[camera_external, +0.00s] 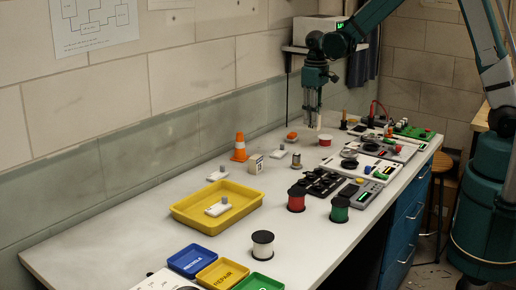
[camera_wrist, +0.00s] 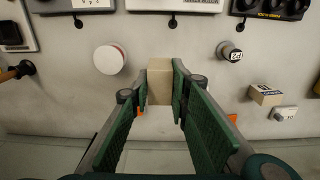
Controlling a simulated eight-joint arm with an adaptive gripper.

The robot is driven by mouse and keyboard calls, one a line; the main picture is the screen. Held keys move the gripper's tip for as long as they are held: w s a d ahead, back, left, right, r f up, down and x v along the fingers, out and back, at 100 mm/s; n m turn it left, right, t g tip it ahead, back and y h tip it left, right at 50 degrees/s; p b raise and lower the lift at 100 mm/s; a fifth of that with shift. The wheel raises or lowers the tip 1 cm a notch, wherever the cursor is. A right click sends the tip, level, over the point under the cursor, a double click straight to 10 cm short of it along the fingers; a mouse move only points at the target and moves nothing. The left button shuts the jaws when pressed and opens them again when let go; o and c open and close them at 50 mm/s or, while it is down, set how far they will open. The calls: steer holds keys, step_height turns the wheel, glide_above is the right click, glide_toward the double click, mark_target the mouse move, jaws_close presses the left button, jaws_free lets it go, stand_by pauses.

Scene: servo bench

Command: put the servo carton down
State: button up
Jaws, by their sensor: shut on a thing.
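My gripper (camera_external: 314,118) is over the far part of the bench. In the wrist view its two green fingers (camera_wrist: 166,100) are closed on the sides of a plain tan carton (camera_wrist: 160,78), which I take to be the servo carton. In the external view the carton (camera_external: 316,122) is small and partly covered by the fingers. It seems to hang above the bench top, but its exact height is hard to tell.
A red-and-white round tub (camera_wrist: 109,60) and a metal cylinder (camera_wrist: 229,51) stand near. Another small labelled box (camera_external: 256,163) stands by an orange cone (camera_external: 239,148). A yellow tray (camera_external: 180,212) is nearer. Electronic boards (camera_external: 366,167) line the right edge. Bare bench (camera_external: 120,185) lies left.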

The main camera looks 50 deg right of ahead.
steer(key=shift+f, duration=0.15)
steer(key=shift+f, duration=3)
steer(key=shift+f, duration=1.9)
steer(key=shift+f+b, duration=0.15)
steer(key=shift+b, duration=0.15)
steer(key=o, duration=0.9)
steer(key=shift+c, duration=0.2)
steer(key=shift+o, duration=0.2)
steer(key=shift+r, duration=0.2)
